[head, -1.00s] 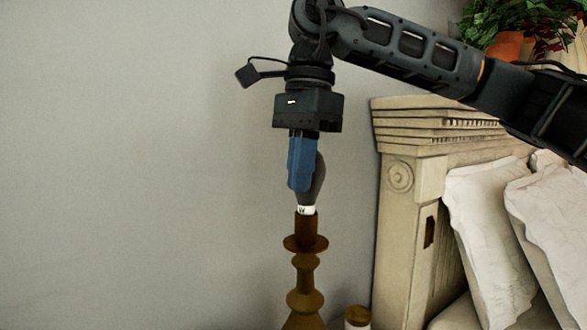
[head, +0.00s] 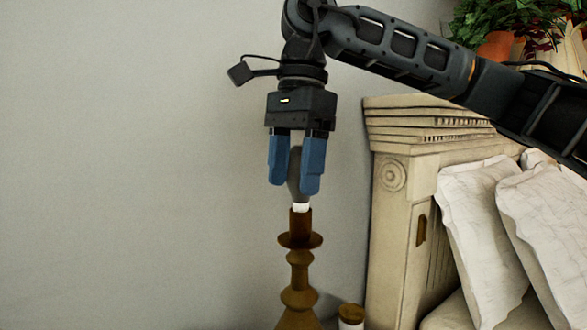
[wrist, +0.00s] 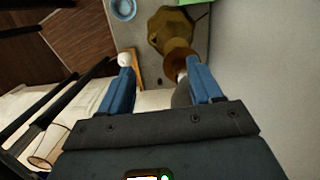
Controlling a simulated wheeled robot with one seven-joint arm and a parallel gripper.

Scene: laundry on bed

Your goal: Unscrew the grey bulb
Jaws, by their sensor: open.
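The grey bulb (head: 295,172) stands upright, its white base (head: 301,207) at the top of a brown turned lamp stand (head: 298,258). My gripper (head: 295,187) points down over the bulb from above. Its two blue fingers are apart, one on each side of the bulb in the head view, and the right finger partly covers it. In the wrist view my gripper (wrist: 160,88) shows open, with the grey bulb (wrist: 181,95) close to the right finger and the lamp stand (wrist: 172,32) beyond. I cannot tell whether a finger touches the bulb.
A carved cream headboard (head: 392,215) and white pillows (head: 480,230) are at the right. A small jar with a brown lid (head: 351,314) stands beside the lamp stand. A plant (head: 490,22) is at the upper right. Bare wall fills the left.

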